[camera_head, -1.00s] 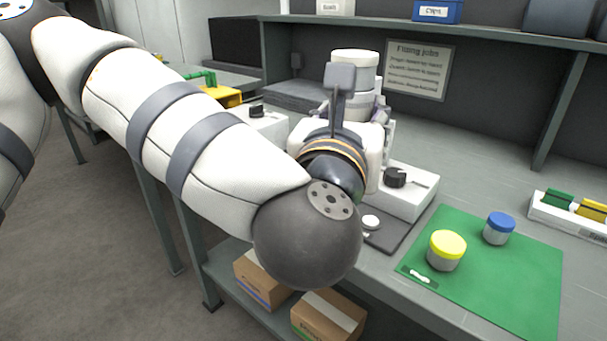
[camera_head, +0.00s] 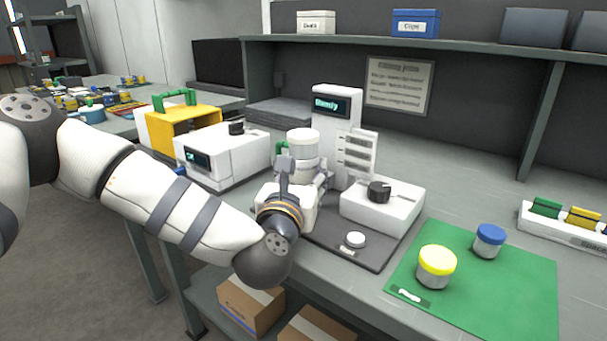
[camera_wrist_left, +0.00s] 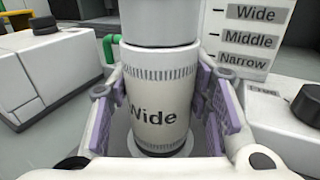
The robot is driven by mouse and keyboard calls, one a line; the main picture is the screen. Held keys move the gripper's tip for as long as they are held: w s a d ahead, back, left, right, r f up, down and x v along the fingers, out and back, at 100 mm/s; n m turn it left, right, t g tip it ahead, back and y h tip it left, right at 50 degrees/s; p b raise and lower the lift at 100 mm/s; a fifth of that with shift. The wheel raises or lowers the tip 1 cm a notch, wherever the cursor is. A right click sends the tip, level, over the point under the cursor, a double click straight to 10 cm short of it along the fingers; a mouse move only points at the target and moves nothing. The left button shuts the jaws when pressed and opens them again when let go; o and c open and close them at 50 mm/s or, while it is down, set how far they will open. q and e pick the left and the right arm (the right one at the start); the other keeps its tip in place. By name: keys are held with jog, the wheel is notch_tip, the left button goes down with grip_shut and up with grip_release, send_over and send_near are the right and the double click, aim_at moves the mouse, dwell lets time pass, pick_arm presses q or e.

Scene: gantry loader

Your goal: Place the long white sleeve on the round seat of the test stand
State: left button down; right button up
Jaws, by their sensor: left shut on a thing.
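The test stand (camera_head: 333,110) has a display tower, a scale panel and a dark base plate. Beneath the sleeve's dark lower edge, a pale round part, apparently the seat (camera_wrist_left: 187,150), shows in the wrist view. Whether they touch I cannot tell. My right gripper is out of view.
A white box with a black knob (camera_head: 382,205) and a white button (camera_head: 355,240) stand right of the gripper. A green mat (camera_head: 480,295) holds a yellow-lidded jar (camera_head: 437,267) and a blue-lidded jar (camera_head: 489,241). A white instrument (camera_head: 220,155) is at left.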

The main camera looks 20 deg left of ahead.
pick_arm(q)
jog(key=shift+r, duration=0.25)
jog(key=shift+f, duration=0.2)
jog(key=c, duration=0.8)
grip_release()
jog(key=shift+c, duration=0.2)
jog(key=shift+s, duration=0.1)
jog(key=shift+r, duration=0.25)
jog(key=s, duration=0.8)
jog(key=s+d, duration=0.1)
jog(key=s, duration=0.3)
jog(key=shift+d+f, duration=0.1)
jog(key=shift+f, duration=0.05)
